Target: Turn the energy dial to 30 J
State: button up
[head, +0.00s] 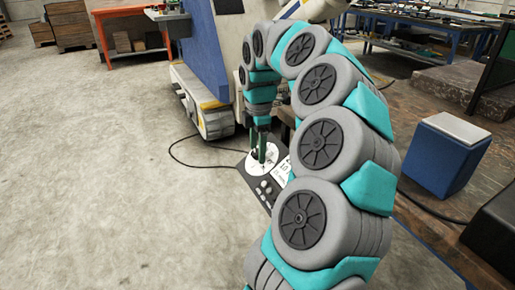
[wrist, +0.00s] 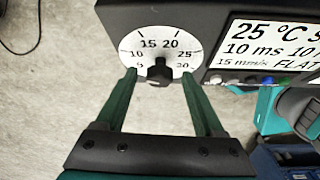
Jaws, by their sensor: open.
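The energy dial (wrist: 129,44) is a round white face with black numbers; 10, 15, 20 and 25 read clearly and the lowest ones are partly covered. A black knob (wrist: 159,73) sits at its centre; I cannot tell clearly which number it points to. My gripper (wrist: 160,76) is open, with one green finger on each side of the knob and a gap between. In the head view my gripper (head: 262,150) reaches down over the white dial face (head: 261,169), hiding the knob.
The dial is on a dark control panel (head: 251,184) with small round knobs. Its white display (wrist: 272,45) shows 25 °C, 10 ms and 15 mm/s. A blue box (head: 440,158) stands on the wooden bench at right. A black cable (head: 190,160) lies on the floor, open at left.

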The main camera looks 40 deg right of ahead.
jog(key=shift+f, duration=0.25)
jog(key=shift+c, duration=0.2)
grip_shut()
